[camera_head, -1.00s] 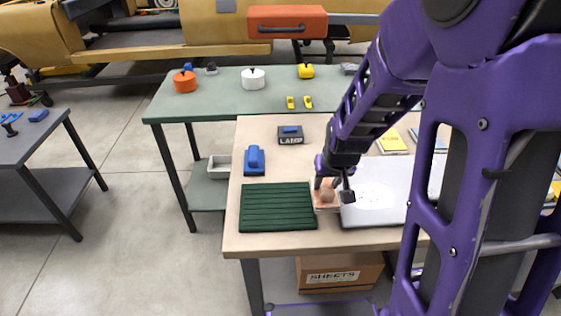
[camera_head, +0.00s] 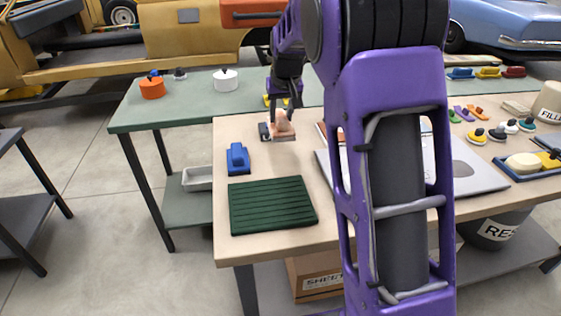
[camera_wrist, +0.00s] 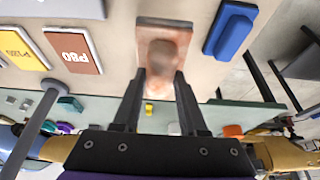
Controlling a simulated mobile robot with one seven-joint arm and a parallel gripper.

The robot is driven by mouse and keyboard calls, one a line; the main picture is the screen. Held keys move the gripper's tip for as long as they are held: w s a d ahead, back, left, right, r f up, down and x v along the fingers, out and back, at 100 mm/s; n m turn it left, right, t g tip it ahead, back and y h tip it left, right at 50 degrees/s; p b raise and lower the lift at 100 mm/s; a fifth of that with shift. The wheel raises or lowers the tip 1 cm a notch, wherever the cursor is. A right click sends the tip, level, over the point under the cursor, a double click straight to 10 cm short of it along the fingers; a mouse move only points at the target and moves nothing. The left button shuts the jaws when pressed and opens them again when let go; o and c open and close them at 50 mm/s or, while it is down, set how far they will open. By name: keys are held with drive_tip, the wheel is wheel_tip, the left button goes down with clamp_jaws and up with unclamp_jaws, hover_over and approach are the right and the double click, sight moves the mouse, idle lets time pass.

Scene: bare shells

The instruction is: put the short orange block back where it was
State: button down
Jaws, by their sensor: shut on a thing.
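The short orange block (camera_head: 283,135) is a flat salmon-orange base with a rounded knob on top. It is at the back left of the wooden table, beyond the blue block (camera_head: 238,158). My gripper (camera_head: 285,108) is above it with its fingers closed around the knob. In the wrist view the block (camera_wrist: 163,30) lies between and beyond the fingertips of my gripper (camera_wrist: 160,80). I cannot tell whether its base touches the table or hangs just above it.
A green ribbed mat (camera_head: 270,204) lies at the front left. A grey sheet (camera_head: 470,172) lies to the right, partly behind my arm. In the wrist view, a brown P80 sheet (camera_wrist: 72,52) and a yellow sheet (camera_wrist: 22,47) lie left of the block. Bare tabletop surrounds the blue block.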

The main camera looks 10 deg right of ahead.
sight(283, 124)
wheel_tip(283, 124, down, 9)
drive_tip(key=shift+f+b, duration=0.15)
drive_tip(key=shift+b, duration=0.55)
drive_tip(key=shift+f, duration=0.15)
drive_tip(key=shift+c, duration=2.2)
unclamp_jaws()
drive_tip(key=shift+s+r, duration=0.1)
drive_tip(key=shift+r, duration=0.4)
drive_tip(key=p+v, duration=0.1)
drive_tip(key=v, duration=1)
drive_tip(key=shift+r+p, duration=0.1)
drive_tip(key=shift+p, duration=0.25)
